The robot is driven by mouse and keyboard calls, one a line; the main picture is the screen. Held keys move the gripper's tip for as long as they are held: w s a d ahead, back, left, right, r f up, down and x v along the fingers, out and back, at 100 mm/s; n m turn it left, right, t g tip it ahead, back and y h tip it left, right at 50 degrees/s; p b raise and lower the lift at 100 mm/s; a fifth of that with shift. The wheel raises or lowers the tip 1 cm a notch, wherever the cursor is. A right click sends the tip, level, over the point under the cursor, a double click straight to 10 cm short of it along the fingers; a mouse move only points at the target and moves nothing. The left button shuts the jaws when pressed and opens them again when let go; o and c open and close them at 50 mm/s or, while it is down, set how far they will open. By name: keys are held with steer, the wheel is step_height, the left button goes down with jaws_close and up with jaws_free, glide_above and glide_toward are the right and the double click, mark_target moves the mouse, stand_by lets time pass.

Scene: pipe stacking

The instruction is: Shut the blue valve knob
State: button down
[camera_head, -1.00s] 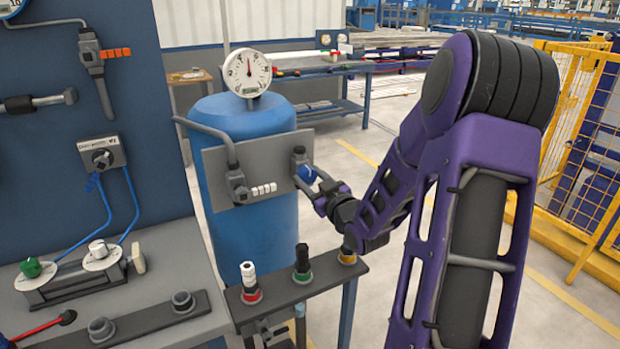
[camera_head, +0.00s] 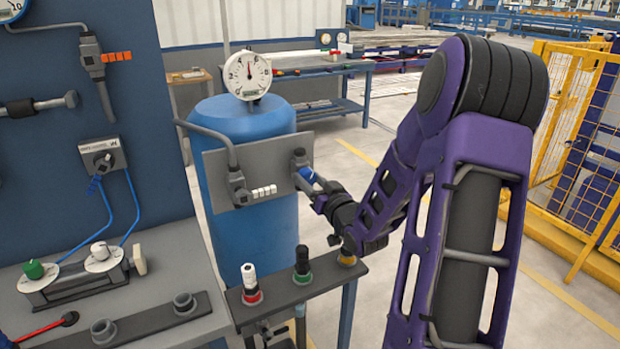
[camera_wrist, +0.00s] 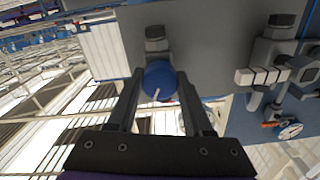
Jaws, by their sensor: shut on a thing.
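The blue valve knob (camera_head: 306,174) sits on the right end of a grey panel (camera_head: 262,166) fixed in front of a blue tank (camera_head: 255,240). In the wrist view the round blue knob (camera_wrist: 160,79) lies between the two fingers, with a small white mark on its face. My gripper (camera_head: 312,184) reaches in from the right and is shut on the knob. The gripper fingers also show in the wrist view (camera_wrist: 160,90), one at each side of the knob. In the head view the fingers partly hide the knob.
A white gauge (camera_head: 247,75) stands above the tank. Below my gripper is a narrow bench (camera_head: 310,290) with a white-topped and a black-topped fitting. A blue wall panel and workbench are at left. A yellow fence (camera_head: 590,150) is at right.

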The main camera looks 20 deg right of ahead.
steer(key=m+p, duration=0.2)
steer(key=m, duration=0.4)
steer(key=shift+r+m, duration=0.15)
steer(key=shift+m, duration=0.15)
steer(key=m+p, duration=0.3)
steer(key=m, duration=0.3)
stand_by(0.4)
steer(key=shift+c, duration=1.5)
jaws_free()
steer(key=shift+a, duration=0.1)
